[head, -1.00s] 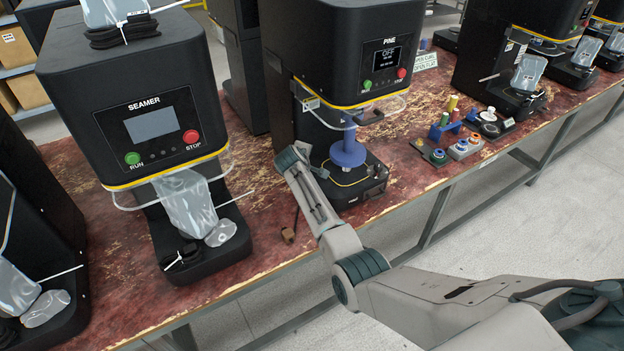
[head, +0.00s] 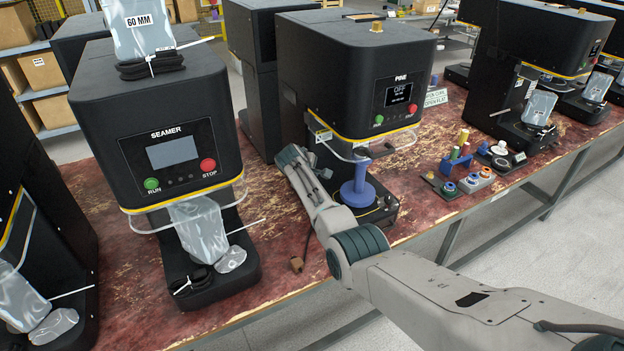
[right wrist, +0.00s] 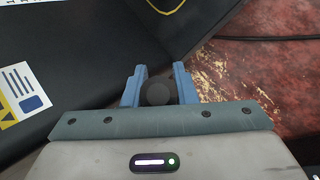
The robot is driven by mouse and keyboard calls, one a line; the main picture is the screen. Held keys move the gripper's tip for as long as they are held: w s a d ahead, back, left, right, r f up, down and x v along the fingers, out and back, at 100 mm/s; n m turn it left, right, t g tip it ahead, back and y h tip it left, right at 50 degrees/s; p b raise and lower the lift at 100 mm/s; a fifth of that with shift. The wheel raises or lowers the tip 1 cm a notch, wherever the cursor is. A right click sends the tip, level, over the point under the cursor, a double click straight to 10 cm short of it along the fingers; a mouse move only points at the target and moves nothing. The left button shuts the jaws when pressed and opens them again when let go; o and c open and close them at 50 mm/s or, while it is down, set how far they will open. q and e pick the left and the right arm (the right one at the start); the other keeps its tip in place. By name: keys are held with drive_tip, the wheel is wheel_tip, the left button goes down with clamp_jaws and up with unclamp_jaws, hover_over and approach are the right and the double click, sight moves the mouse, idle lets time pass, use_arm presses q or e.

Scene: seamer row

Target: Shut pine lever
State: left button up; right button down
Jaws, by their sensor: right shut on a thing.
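The black machine marked PINE (head: 350,62) stands on the bench with its display (head: 398,92) reading OFF. A blue spool-shaped part (head: 358,190) stands on its base under the head. My right gripper (head: 288,156) is at the machine's left side, low beside its column. In the right wrist view, the blue fingers (right wrist: 159,90) are closed around a dark round knob (right wrist: 158,92), which looks like the end of the pine lever. The rest of the lever is hidden. My left gripper is not in view.
The SEAMER machine (head: 150,110) stands to the left with a grey pouch (head: 200,225) hanging at its front. Coloured spools (head: 460,160) stand to the right. More machines line the bench.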

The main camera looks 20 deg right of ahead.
drive_tip(key=shift+w+r, duration=0.1)
drive_tip(key=shift+r, duration=0.05)
drive_tip(key=c, duration=1.4)
unclamp_jaws()
drive_tip(key=shift+o, duration=1.2)
drive_tip(key=shift+s+a+r, duration=0.25)
drive_tip(key=shift+a+r, duration=0.15)
drive_tip(key=shift+r, duration=0.1)
drive_tip(key=b+v, duration=0.1)
drive_tip(key=v, duration=0.8)
drive_tip(key=shift+r, duration=0.15)
drive_tip(key=shift+s, duration=0.1)
